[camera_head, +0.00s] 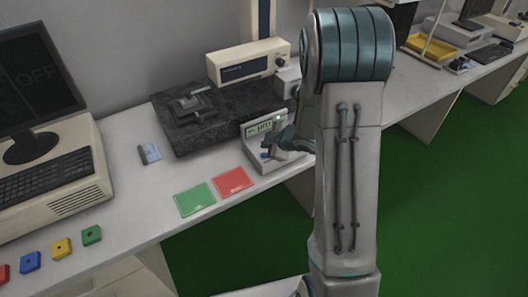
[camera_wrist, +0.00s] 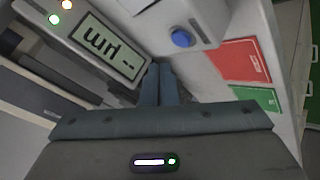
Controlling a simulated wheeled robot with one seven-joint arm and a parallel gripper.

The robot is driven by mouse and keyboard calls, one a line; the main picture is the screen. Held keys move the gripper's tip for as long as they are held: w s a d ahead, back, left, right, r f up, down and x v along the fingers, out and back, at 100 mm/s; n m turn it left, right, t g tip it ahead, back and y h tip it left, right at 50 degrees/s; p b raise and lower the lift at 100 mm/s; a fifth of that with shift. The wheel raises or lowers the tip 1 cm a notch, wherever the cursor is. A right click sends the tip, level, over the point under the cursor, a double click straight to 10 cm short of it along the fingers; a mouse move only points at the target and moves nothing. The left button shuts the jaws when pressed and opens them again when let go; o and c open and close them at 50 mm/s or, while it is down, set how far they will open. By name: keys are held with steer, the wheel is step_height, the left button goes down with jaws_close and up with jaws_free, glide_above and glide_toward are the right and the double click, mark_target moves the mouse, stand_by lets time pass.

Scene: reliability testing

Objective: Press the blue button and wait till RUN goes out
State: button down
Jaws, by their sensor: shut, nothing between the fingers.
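The box (camera_head: 253,158) also shows in the head view, partly behind my gripper (camera_head: 272,148). Two small lamps glow beside the display, one orange (camera_wrist: 66,5) and one greenish-white (camera_wrist: 54,19); no RUN label is readable. My gripper (camera_wrist: 159,68) is shut and empty, its tips close to the button but appearing apart from it in the picture.
A green card (camera_head: 195,199) and a red card (camera_head: 233,181) lie on the bench in front of the box. A dark stone plate (camera_head: 185,135) with a stand is behind it. A computer (camera_head: 55,175) and several coloured button blocks (camera_head: 62,248) are at the left.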

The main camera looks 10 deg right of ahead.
step_height(320, 180, up, 3)
steer(key=shift+r+p, duration=0.2)
steer(key=shift+p, duration=1)
steer(key=s+d+r+m+h, duration=0.3)
steer(key=s+r+m, duration=0.1)
steer(key=r, duration=0.2)
steer(key=s+d+r+m+h, duration=0.3)
steer(key=r+m, duration=0.1)
steer(key=r, duration=0.2)
steer(key=s+a+r+m+g, duration=0.2)
steer(key=s+a+m, duration=0.1)
steer(key=s, duration=0.7)
steer(key=s+a+r+m+g+y, duration=0.1)
steer(key=s+a+r+m+g, duration=0.1)
steer(key=s, duration=0.8)
steer(key=shift+a+r+m+g, duration=0.25)
steer(key=shift+a+m+g, duration=0.25)
steer(key=shift+a+m, duration=0.5)
